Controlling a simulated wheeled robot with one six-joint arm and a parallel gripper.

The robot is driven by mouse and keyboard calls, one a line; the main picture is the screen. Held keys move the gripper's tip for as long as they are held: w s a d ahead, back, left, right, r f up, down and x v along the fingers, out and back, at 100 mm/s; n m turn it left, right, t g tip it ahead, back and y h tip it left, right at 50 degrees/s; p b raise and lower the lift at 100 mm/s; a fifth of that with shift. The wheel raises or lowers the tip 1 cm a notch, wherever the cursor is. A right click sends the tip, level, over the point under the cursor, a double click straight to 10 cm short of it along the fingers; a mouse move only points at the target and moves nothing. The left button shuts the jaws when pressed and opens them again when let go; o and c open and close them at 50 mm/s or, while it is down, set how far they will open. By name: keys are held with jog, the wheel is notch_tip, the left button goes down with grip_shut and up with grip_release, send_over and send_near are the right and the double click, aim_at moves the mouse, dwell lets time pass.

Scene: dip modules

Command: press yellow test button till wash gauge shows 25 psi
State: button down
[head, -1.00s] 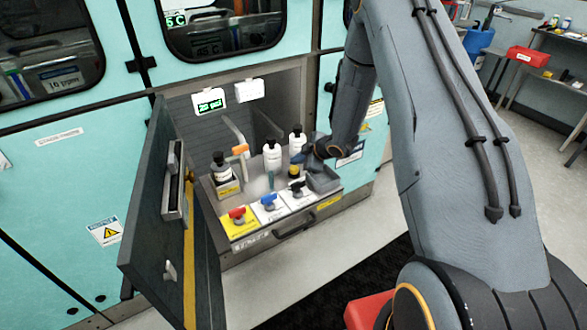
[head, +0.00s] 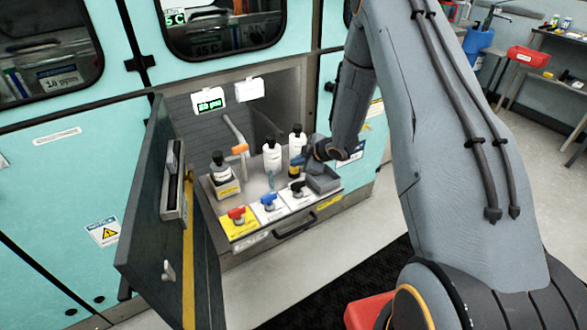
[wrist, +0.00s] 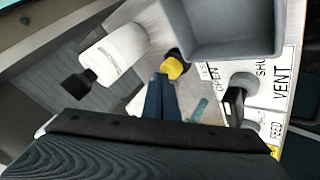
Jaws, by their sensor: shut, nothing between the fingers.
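The yellow test button (wrist: 174,66) is a small round knob on a dark base, beside the grey bin in the wrist view. It also shows in the head view (head: 294,171). My gripper (wrist: 160,84) is shut and empty, its blue fingertips right at the button's near side. It overlaps the button in the picture; I cannot tell if it presses it. In the head view my gripper (head: 302,160) is partly hidden. The gauge display (head: 209,101) on the back wall shows green digits that look like 25 psi, though blurred.
A pulled-out drawer holds white bottles (head: 272,155), a grey bin (head: 323,180), and red (head: 236,213), blue (head: 268,201) and black (head: 297,187) valve handles. The open door (head: 150,215) stands at left. A blank white tag (head: 249,89) hangs beside the gauge.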

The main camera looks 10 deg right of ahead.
aim_at(297, 169)
jog(key=shift+f, duration=0.45)
dwell(0.3)
jog(key=shift+r, duration=0.1)
jog(key=shift+r+p, duration=0.45)
jog(key=shift+r, duration=0.5)
jog(key=shift+r+p, duration=1.65)
jog(key=shift+r, duration=0.9)
